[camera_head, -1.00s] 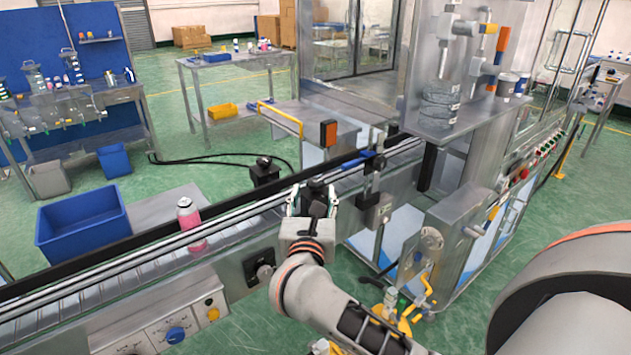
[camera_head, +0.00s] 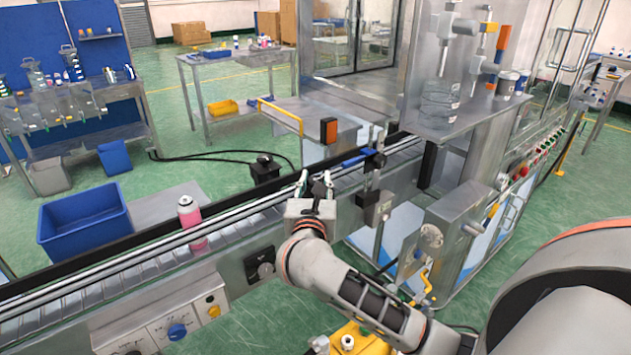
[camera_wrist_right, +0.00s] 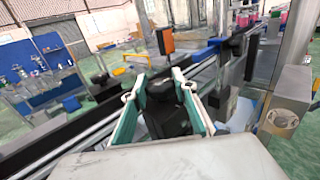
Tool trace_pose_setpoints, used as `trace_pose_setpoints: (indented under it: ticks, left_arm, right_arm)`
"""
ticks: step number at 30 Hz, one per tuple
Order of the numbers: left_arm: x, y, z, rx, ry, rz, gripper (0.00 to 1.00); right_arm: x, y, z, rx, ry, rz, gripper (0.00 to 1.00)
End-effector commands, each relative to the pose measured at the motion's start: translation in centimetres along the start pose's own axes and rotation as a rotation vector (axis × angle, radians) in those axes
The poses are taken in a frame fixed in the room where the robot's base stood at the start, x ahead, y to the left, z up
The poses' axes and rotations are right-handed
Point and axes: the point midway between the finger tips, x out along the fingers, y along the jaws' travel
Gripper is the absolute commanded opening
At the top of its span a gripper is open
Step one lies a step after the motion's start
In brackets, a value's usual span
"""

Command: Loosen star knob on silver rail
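A dark knob (camera_wrist_right: 160,92) shows between the fingers of my right gripper (camera_wrist_right: 160,78) in the right wrist view. The silver rail (camera_head: 225,225) runs along the conveyor behind and to the left of it. In the head view my right gripper (camera_head: 316,180) is at the conveyor's near side, its two fingers on either side of something dark. The fingers hide much of the knob, and I cannot tell whether the pads press on it. My left gripper is not in view.
A pink spray can (camera_head: 191,222) stands on the conveyor at left. A black sensor clamp with a blue part (camera_head: 372,195) stands close to the right of my gripper. A panel with a blue knob (camera_head: 177,332) is at lower left. A blue bin (camera_head: 84,228) stands beyond the conveyor.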

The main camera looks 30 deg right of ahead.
Motion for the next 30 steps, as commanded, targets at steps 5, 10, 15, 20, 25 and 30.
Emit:
trace_pose_setpoints:
  ticks: [5, 10, 15, 20, 25, 30]
  left_arm:
    - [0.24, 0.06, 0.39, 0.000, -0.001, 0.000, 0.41]
    - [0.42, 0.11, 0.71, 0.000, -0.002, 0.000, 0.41]
    - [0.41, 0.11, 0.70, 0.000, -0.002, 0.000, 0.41]
    - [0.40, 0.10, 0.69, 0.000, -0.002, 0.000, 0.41]
    - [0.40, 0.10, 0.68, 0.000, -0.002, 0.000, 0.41]
    - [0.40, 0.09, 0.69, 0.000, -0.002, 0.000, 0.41]
  right_arm:
    - [0.14, -0.22, -0.11, -0.004, -0.003, 0.054, 0.06]
    - [0.06, -0.12, -0.07, -0.002, -0.002, 0.121, 0.06]
    - [0.03, -0.04, 0.03, -0.001, -0.001, 0.135, 0.06]
    - [0.03, -0.04, 0.05, -0.001, -0.001, 0.134, 0.06]
    - [0.01, -0.02, 0.04, -0.001, -0.001, 0.134, 0.45]
    - [0.00, -0.01, 0.03, 0.000, -0.001, 0.134, 0.45]
